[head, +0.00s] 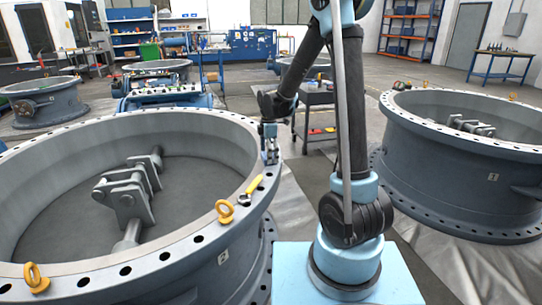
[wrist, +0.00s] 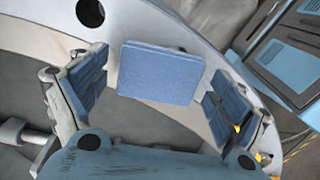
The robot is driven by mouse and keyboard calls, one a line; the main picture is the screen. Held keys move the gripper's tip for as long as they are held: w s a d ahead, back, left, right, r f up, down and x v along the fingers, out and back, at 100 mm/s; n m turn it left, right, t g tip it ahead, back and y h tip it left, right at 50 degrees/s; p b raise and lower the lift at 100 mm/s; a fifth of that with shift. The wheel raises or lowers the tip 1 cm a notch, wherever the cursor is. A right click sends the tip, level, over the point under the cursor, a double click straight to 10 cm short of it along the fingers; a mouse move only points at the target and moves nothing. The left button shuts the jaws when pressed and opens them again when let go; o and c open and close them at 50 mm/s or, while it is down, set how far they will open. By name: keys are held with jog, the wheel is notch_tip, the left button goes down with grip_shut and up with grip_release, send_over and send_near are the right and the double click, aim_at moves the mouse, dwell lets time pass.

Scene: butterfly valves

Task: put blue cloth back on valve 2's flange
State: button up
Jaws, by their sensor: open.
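The large grey valve on the left (head: 255,203), whose small plate seems to read 2, has a wide round flange with bolt holes. My gripper (head: 270,150) is over the far right part of its rim. In the wrist view my gripper (wrist: 155,95) is open, one finger on each side of the blue cloth (wrist: 160,72). The cloth is a folded, thick rectangle and appears to lie on the pale flange (wrist: 210,40). A gap shows on both sides of it. I cannot make out the cloth in the head view.
A yellow-handled tool (head: 250,189) and a yellow eyebolt (head: 225,211) are on the same flange, with another eyebolt (head: 36,278) at front left. Another large valve (head: 450,165) stands to the right. A dark cart (head: 316,120) stands behind my arm.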

notch_tip(320, 180, up, 12)
jog(key=s+d+r+m, duration=0.3)
jog(key=s+d+m, duration=0.2)
jog(key=s+d, duration=0.3)
jog(key=s+d+f+m, duration=0.3)
jog(key=s+d+m, duration=0.1)
jog(key=s, duration=0.4)
jog(key=s+d+f+m+t, duration=0.1)
jog(key=s+d+f+m, duration=0.3)
jog(key=s, duration=0.4)
jog(key=s+d+f+m+t, duration=0.1)
jog(key=s+d+f+m, duration=0.2)
jog(key=s+d+m, duration=0.3)
jog(key=shift+s+d+f+m, duration=0.15)
jog(key=shift+s+m, duration=0.75)
jog(key=shift+m, duration=0.1)
